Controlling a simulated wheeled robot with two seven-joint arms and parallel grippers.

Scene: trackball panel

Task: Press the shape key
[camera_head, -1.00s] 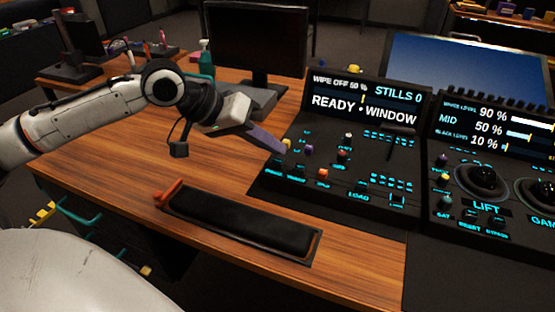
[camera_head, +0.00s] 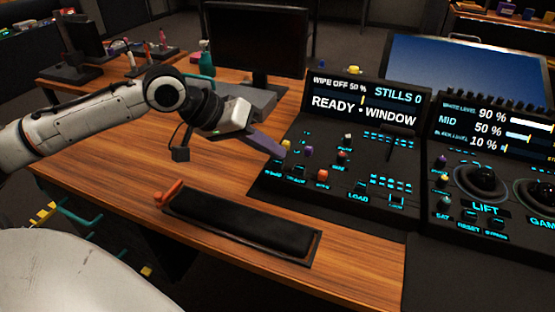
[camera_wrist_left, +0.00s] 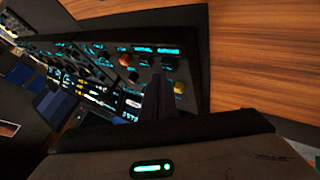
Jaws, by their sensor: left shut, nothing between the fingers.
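The black switcher panel (camera_head: 375,180) carries glowing cyan keys, small coloured knobs and a screen reading "READY • WINDOW". Key labels are too small to read for sure, so I cannot tell which one is the shape key. My left gripper (camera_head: 281,153) is shut and empty, its fingertips at the panel's left edge close to a yellow knob (camera_head: 287,145). I cannot tell whether they touch anything. In the left wrist view the shut fingers (camera_wrist_left: 158,88) point at the panel, beside the yellow knob (camera_wrist_left: 179,87) and near an orange knob (camera_wrist_left: 125,59). My right gripper is out of view.
A padded black wrist rest (camera_head: 240,222) with an orange end lies on the wooden desk in front. A trackball panel (camera_head: 485,185) stands to the right. A dark monitor (camera_head: 257,40) and a green bottle (camera_head: 206,58) stand behind.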

